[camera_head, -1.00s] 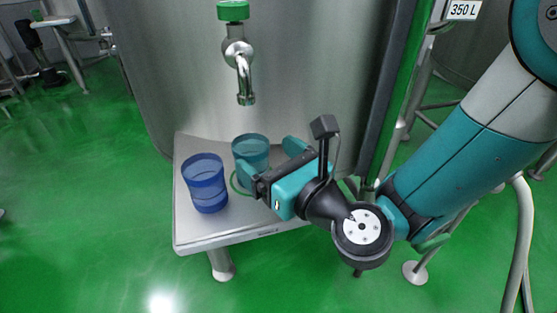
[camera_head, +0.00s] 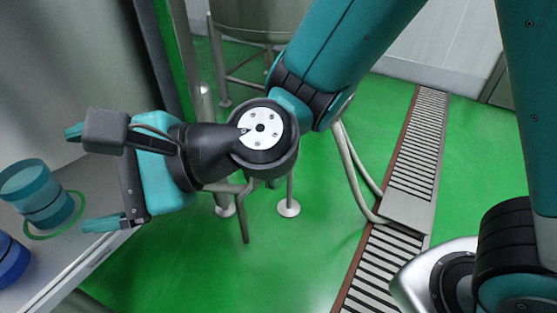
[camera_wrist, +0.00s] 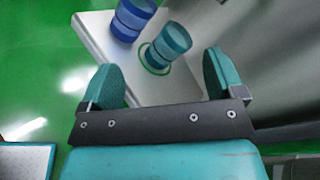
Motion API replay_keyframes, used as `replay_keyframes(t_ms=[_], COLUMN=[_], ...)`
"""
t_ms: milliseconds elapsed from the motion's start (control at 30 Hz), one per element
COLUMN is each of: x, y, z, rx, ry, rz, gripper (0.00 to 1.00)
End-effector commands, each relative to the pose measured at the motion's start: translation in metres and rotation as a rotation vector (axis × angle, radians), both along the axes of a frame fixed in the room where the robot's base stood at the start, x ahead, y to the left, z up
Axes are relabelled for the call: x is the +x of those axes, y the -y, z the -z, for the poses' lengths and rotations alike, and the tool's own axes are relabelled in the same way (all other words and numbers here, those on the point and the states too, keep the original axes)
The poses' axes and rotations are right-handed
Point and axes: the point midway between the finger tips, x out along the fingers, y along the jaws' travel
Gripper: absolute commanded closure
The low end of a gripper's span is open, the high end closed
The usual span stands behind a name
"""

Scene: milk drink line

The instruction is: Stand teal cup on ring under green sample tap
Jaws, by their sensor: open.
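The teal cup (camera_head: 40,196) stands upright at the left edge of the head view, inside the green ring (camera_head: 68,233) on the grey stand. In the wrist view the teal cup (camera_wrist: 170,42) also shows with the ring (camera_wrist: 146,64) around its base. My gripper (camera_head: 86,178) is open and empty, to the right of the cup and apart from it, with its fingers pointing towards it. In the wrist view the cup shows beyond and between the fingers. The green sample tap is in neither current view.
A blue cup (camera_head: 10,262) stands beside the teal cup on the stand (camera_head: 62,272); it also shows in the wrist view (camera_wrist: 131,20). The tank wall (camera_head: 60,70) rises behind. Pipes and stand legs are under my arm. A floor drain (camera_head: 405,175) runs at right.

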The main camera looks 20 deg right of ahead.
Motion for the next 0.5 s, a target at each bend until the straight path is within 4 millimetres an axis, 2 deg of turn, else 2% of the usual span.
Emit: replay_keyframes(t_ms=[33, 67, 167, 200, 300, 400, 500], x=[-0.003, -0.005, -0.012, -0.014, -0.020, -0.029, -0.039], y=[0.015, 0.025, 0.068, 0.088, 0.141, 0.190, 0.223], z=[-0.006, -0.005, 0.003, 0.007, 0.016, 0.021, 0.022], rx=[-0.097, -0.168, -0.408, -0.504, -0.717, -0.867, -0.949], ry=[0.182, 0.290, 0.613, 0.723, 0.924, 1.027, 1.066], rz=[-0.072, -0.124, -0.313, -0.393, -0.602, -0.796, -0.939], gripper=[0.12, 0.12, 0.12, 0.12, 0.12, 0.12, 0.12])
